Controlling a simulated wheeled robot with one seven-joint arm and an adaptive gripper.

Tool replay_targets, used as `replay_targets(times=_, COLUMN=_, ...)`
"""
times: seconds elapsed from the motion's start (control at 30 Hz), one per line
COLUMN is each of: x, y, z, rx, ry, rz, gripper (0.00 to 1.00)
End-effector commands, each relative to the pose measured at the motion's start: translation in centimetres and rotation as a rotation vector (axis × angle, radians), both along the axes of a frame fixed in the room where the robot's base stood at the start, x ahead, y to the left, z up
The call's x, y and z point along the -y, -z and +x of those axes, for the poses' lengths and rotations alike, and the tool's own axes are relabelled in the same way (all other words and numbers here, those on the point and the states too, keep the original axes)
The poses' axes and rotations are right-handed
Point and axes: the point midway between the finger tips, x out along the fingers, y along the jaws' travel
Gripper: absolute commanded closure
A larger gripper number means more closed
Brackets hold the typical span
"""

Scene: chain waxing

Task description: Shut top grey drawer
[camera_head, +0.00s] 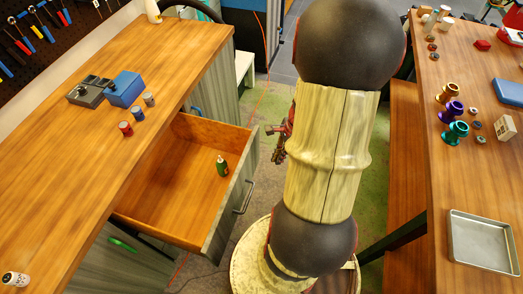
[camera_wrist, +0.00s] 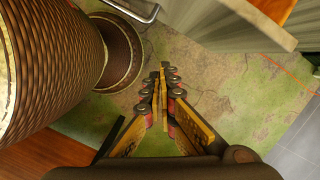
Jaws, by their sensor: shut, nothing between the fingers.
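The top grey drawer (camera_head: 240,195) is pulled out from under the left workbench. Its front is grey with a metal handle (camera_head: 243,197), and its inside is orange-brown wood. A small dark green bottle (camera_head: 221,166) stands in it. My gripper (camera_head: 275,143) is to the right of the drawer front, apart from it and partly hidden by my arm. In the wrist view, my gripper (camera_wrist: 163,78) is shut and empty above the green floor. The drawer front (camera_wrist: 220,22) and its handle (camera_wrist: 135,9) show at the top of that view.
The left workbench (camera_head: 75,175) holds a blue box (camera_head: 124,89) and several small cans. The right workbench (camera_head: 455,185) holds a metal tray (camera_head: 484,242) and colored parts. A green floor strip lies between the benches, with my arm over it.

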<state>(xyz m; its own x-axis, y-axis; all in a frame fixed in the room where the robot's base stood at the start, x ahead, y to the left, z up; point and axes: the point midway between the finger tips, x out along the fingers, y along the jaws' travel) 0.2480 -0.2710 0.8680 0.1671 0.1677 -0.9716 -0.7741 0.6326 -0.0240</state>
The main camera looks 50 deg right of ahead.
Motion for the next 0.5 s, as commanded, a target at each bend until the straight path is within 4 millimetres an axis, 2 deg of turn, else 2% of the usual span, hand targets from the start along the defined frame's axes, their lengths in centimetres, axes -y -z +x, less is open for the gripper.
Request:
replay_targets(times=0.07, x=0.8, y=0.6, z=0.8, rx=-0.004, ry=0.132, rz=0.008, gripper=1.0)
replay_targets(times=0.2, x=2.5, y=0.3, z=2.0, rx=0.004, ry=0.354, rz=0.006, gripper=1.0)
replay_targets(times=0.3, x=2.9, y=0.2, z=2.2, rx=0.0, ry=0.467, rz=0.015, gripper=1.0)
replay_targets(times=0.5, x=3.0, y=0.8, z=2.3, rx=-0.009, ry=0.541, rz=0.025, gripper=1.0)
